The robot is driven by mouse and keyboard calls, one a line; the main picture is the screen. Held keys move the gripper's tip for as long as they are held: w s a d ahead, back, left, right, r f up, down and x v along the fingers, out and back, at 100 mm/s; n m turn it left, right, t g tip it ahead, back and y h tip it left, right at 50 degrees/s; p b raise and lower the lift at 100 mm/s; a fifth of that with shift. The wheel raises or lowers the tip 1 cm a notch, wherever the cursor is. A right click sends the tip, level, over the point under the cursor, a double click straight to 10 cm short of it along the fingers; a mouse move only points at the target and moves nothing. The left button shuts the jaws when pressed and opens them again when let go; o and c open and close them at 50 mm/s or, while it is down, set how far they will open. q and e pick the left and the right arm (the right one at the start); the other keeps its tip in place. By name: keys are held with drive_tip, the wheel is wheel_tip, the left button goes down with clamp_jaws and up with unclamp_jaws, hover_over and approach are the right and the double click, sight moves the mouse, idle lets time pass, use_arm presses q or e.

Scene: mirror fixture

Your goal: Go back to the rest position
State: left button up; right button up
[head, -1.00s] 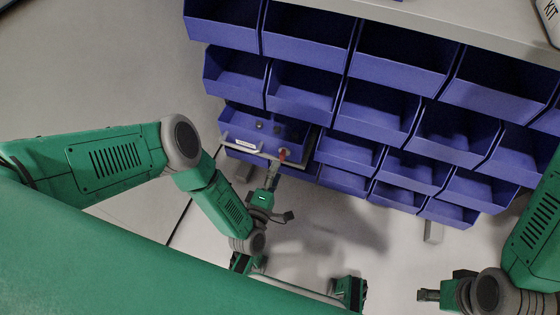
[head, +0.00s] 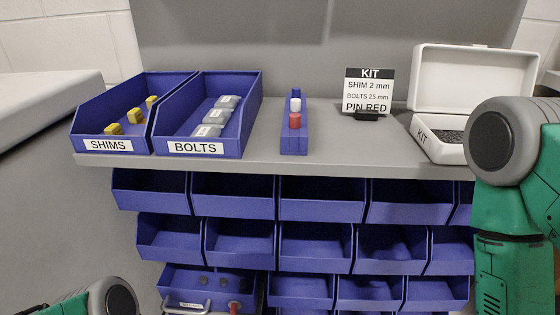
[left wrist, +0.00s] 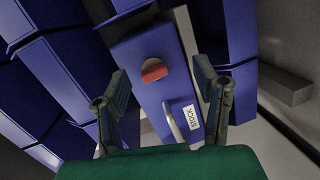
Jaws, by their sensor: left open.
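My left gripper (left wrist: 160,80) is open and empty in the left wrist view, its two fingers apart in front of a blue drawer (left wrist: 145,50). The drawer carries a STOCK label (left wrist: 190,117), a pale curved handle (left wrist: 174,124) and a red round-topped part (left wrist: 153,70). No finger visibly touches them. In the head view the same drawer (head: 225,280) is at the bottom, with the red part (head: 233,307) at its front. Of my left arm only a joint shows at the lower left. My right arm stands at the right edge; its gripper is out of frame.
Above the drawer are rows of blue bins (head: 315,245). The grey shelf (head: 340,155) holds a SHIMS bin (head: 108,146), a BOLTS bin (head: 205,149), a blue block (head: 294,144) with a red and a white piece, a KIT sign (head: 369,90) and an open white case (head: 475,85).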

use_arm(q)
drive_tip(key=s+a+r+m+g+y, duration=0.1)
drive_tip(key=s+a+r+m+g, duration=0.5)
drive_tip(key=s+a+m+g, duration=0.3)
drive_tip(key=s+a+r+m+g+y, duration=0.2)
drive_tip(key=s+a+r+m+g, duration=0.4)
drive_tip(key=s, duration=0.6)
wheel_tip(320, 180, up, 18)
drive_tip(key=p, duration=1.8)
drive_tip(key=shift+a+f, duration=0.2)
drive_tip(key=shift+a, duration=0.15)
